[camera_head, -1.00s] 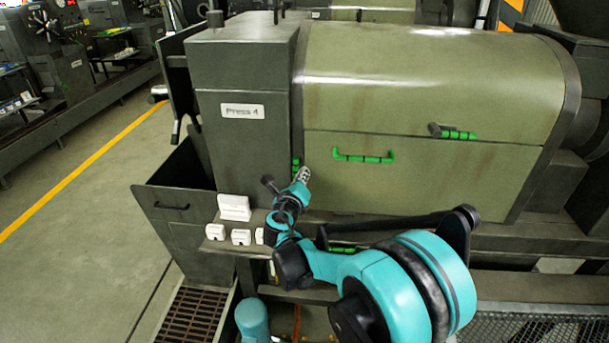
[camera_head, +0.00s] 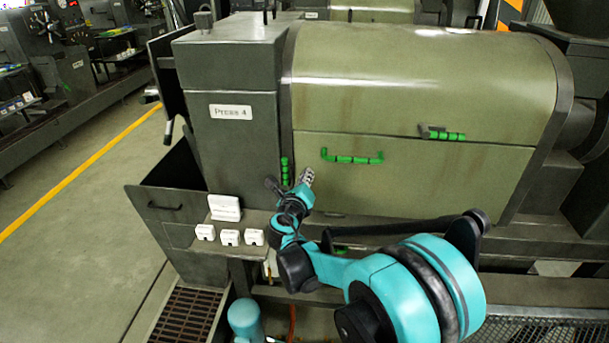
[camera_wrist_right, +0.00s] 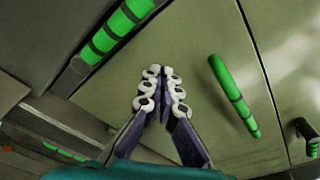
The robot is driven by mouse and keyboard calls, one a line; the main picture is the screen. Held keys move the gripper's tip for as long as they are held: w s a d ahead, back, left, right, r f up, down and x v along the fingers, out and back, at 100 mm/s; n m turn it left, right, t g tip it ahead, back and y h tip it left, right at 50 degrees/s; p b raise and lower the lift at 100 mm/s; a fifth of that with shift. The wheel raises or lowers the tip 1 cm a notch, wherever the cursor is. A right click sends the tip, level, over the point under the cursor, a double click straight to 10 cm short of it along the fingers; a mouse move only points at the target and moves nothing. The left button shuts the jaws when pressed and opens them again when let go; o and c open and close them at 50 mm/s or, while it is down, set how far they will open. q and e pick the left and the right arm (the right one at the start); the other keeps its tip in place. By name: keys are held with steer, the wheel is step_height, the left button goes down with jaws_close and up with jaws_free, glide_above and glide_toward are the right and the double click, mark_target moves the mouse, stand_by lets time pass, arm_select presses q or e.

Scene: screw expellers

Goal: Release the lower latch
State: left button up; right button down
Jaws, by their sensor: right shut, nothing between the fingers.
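The press has a pale green cover with several green-gripped handles. A low green-marked handle (camera_head: 343,250), likely the lower latch, is mostly hidden behind my right arm; a green bar at lower left in the wrist view (camera_wrist_right: 63,151) seems to be the same one. A dark latch with a green grip (camera_head: 443,133) sits higher, on the cover's seam at right. My right gripper (camera_head: 307,177) is shut and empty in front of the lower panel's left part, above the low handle. Its fingertips meet in the wrist view (camera_wrist_right: 160,90). My left gripper is out of view.
A horizontal green handle (camera_head: 352,157) is right of the gripper; a vertical green handle (camera_head: 285,170) is close on its left. White label blocks (camera_head: 229,237) stand on a ledge at lower left. The floor (camera_head: 75,215) at left is open.

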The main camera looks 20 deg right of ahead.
steer(key=a+f+p+v, duration=0.1)
steer(key=v, duration=0.8)
steer(key=shift+w+a+r, duration=0.1)
steer(key=shift+w, duration=0.05)
steer(key=s+d+f+m+g+y, duration=0.1)
steer(key=s+f+m+g+y, duration=0.3)
steer(key=s+m, duration=1.05)
steer(key=s+a+f+m+g+y, duration=0.1)
steer(key=s+a+f+m+y, duration=0.1)
steer(key=m, duration=0.9)
steer(key=s+a+f+m+g+y+b, duration=0.1)
steer(key=s+a+f+m+y, duration=0.2)
steer(key=s+a+m, duration=0.3)
steer(key=m, duration=0.5)
steer(key=shift+s+a+f+g+y, duration=0.3)
steer(key=shift+s+a+y, duration=0.05)
steer(key=shift+a+y, duration=0.05)
